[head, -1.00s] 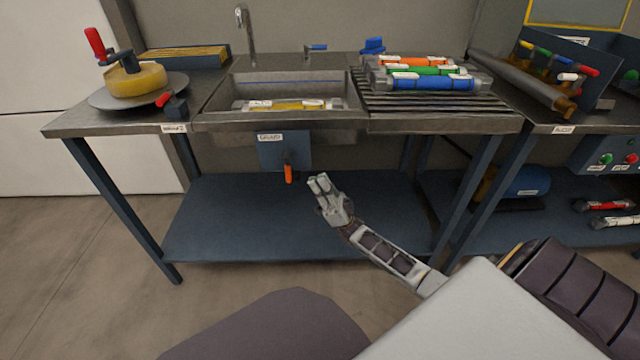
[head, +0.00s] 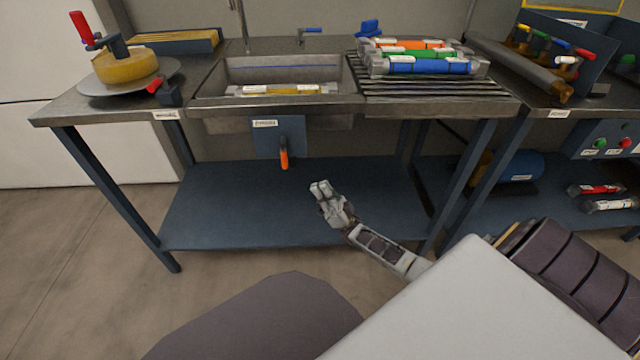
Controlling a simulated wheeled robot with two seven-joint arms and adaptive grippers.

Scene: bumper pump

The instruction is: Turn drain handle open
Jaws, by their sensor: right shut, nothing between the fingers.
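The drain handle (head: 284,158) is a small orange lever hanging straight down from a blue panel (head: 279,138) with a white label, under the front of the sink (head: 285,70). My right gripper (head: 320,187) is in front of the bench, below and to the right of the handle. Its fingers are together and empty, pointing up and slightly left. It is apart from the handle. My left gripper is not in view.
A blue lower shelf (head: 230,210) lies under the bench, with bench legs at both sides. A yellow-banded tube (head: 280,90) lies in the sink. Coloured tubes (head: 430,66) lie on the ribbed drainer. Space around the handle is clear.

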